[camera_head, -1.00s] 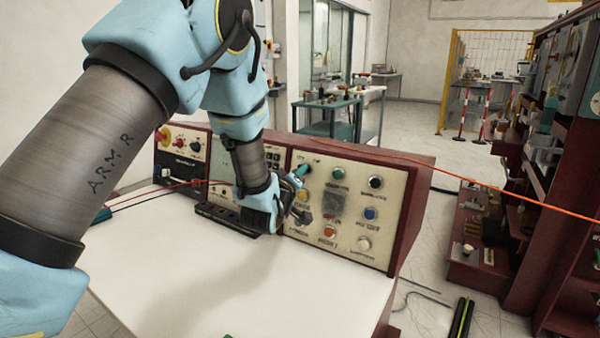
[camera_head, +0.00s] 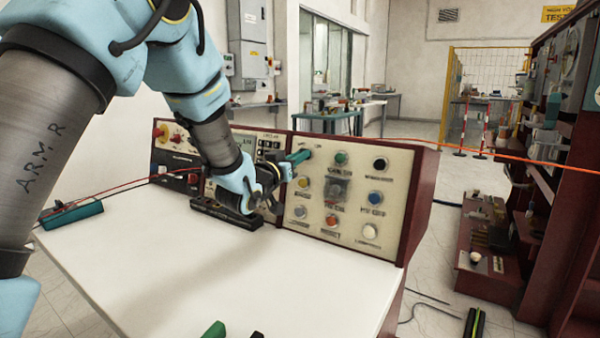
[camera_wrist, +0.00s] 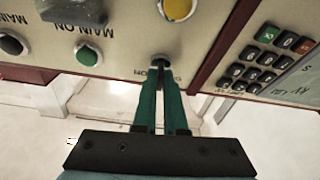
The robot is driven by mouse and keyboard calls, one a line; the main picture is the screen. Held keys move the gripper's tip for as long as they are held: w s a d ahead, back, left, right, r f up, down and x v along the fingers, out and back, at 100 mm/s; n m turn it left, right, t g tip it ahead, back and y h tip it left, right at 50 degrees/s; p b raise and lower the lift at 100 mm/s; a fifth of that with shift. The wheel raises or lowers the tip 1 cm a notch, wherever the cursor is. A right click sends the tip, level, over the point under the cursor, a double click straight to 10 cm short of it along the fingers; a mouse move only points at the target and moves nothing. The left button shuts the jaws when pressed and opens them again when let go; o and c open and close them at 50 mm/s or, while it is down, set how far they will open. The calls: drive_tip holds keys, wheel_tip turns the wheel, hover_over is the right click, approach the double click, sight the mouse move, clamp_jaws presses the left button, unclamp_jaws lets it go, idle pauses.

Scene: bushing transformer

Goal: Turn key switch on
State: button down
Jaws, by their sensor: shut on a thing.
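The key switch (camera_wrist: 160,62) is at the upper left corner of the cream control panel (camera_head: 325,190) in the head view. In the wrist view the panel appears upside down, and the dark switch shows at the finger tips. My gripper (camera_wrist: 160,84) has two green fingers, which are shut on the key switch from either side. In the head view my gripper (camera_head: 302,155) reaches the panel from the left. The fingers cover most of the switch and part of its label, so I cannot tell its turn position.
A green button (camera_head: 341,158) and a yellow button (camera_head: 303,182) sit close to the switch. A keypad panel (camera_wrist: 270,55) adjoins it. A black device (camera_head: 225,212) lies under my wrist on the white desk top (camera_head: 200,270). An orange cord crosses behind the panel.

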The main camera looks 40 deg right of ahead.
drive_tip(key=shift+w+m+g+b, duration=0.1)
drive_tip(key=shift+m+g+b, duration=0.9)
drive_tip(key=shift+m, duration=1.15)
drive_tip(key=shift+w+m+g+b, duration=0.1)
drive_tip(key=shift+m+g+b, duration=0.8)
drive_tip(key=shift+m, duration=1.2)
drive_tip(key=shift+m+g+b, duration=0.6)
drive_tip(key=shift+m+b, duration=0.75)
drive_tip(key=shift+m, duration=0.8)
drive_tip(key=c, duration=1)
unclamp_jaws()
drive_tip(key=a, duration=1.1)
drive_tip(key=shift+s, duration=0.15)
